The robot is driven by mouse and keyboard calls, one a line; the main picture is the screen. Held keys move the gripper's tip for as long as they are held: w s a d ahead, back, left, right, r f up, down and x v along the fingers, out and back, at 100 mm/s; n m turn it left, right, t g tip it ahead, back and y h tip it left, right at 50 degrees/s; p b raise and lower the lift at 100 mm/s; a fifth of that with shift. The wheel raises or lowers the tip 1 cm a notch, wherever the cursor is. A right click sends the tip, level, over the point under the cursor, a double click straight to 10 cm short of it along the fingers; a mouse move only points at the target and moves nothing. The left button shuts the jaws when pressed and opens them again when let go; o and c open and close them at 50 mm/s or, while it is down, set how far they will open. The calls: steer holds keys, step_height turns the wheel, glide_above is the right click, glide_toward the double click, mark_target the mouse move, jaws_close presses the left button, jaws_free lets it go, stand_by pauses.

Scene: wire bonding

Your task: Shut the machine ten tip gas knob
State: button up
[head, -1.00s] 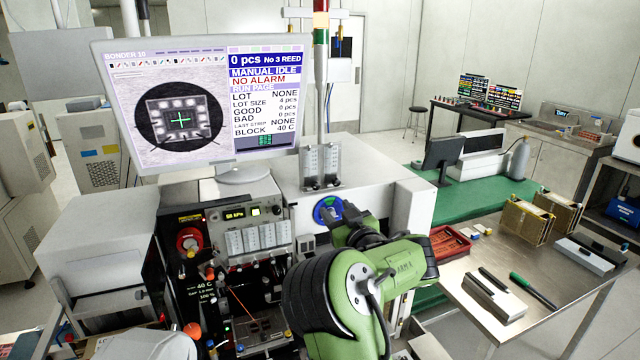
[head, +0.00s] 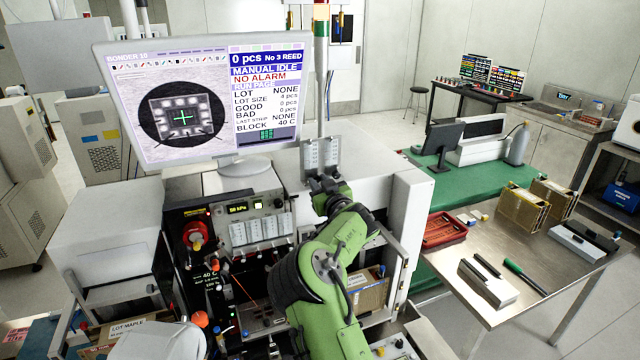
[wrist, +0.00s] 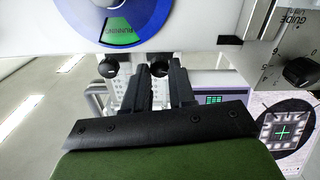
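The machine is the white bonder below a monitor (head: 180,105) reading BONDER 10. Two pale flowmeter blocks (head: 321,155) stand upright on its top edge. My gripper (head: 322,183) is raised just below and in front of them. In the wrist view its two black fingers (wrist: 159,78) are apart with a gap between them. Two round dark knobs show by the fingertips, one left of the fingers (wrist: 107,68) and one at the fingertips (wrist: 158,68). Whether a finger touches the latter, I cannot tell. The head view hides the knobs behind my gripper. No tip gas label is readable.
A blue dial with a green RUNNING sector (wrist: 122,20) lies close by in the wrist view. A GUIDE panel with a dark knob (wrist: 299,72) is at right. A steel bench (head: 480,312) with a red tray (head: 444,230) stands right of the machine.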

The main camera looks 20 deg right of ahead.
jaws_close()
steer(key=shift+f+b, duration=0.1)
steer(key=shift+b, duration=0.95)
steer(key=shift+m+b, duration=2.9)
steer(key=shift+b, duration=0.05)
